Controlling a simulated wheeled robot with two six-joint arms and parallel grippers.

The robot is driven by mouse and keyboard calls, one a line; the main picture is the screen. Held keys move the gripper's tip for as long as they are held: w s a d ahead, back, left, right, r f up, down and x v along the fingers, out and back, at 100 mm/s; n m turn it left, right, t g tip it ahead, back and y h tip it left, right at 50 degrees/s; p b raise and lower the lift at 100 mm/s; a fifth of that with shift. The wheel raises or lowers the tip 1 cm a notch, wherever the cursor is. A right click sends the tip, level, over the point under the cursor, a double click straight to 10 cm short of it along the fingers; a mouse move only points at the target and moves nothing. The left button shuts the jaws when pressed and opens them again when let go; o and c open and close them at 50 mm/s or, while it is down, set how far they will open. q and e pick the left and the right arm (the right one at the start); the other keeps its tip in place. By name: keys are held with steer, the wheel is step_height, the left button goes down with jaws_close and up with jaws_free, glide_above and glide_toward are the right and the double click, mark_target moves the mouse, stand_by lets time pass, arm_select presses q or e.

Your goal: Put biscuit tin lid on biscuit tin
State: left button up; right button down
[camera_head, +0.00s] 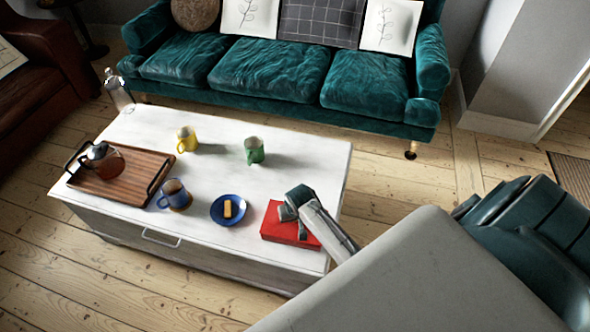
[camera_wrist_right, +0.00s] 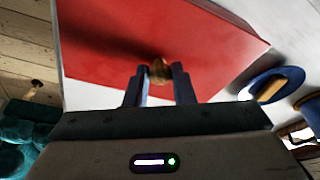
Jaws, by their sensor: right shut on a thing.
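A red rectangular biscuit tin lid (camera_wrist_right: 115,45) with a small brass-coloured knob (camera_wrist_right: 159,70) fills much of the right wrist view. My right gripper (camera_wrist_right: 158,88) is shut on the knob, one finger on each side. In the head view the same gripper (camera_head: 292,210) is over a red box shape (camera_head: 274,225) at the front right corner of the coffee table. The biscuit tin cannot be told apart from the lid there. My gripper hides part of the red top, and I cannot tell whether the lid touches the tin. My left gripper is not in view.
On the white coffee table (camera_head: 228,160) are a blue plate (camera_head: 217,214) with a yellow item, blue, yellow and green mugs, and a wooden tray (camera_head: 115,185) with a teapot. A glass bottle (camera_head: 118,92) is at the back left. A teal sofa (camera_head: 270,75) stands behind.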

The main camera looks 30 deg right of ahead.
steer(key=c, duration=1.2)
jaws_free()
steer(key=shift+c, duration=0.2)
steer(key=v, duration=1.2)
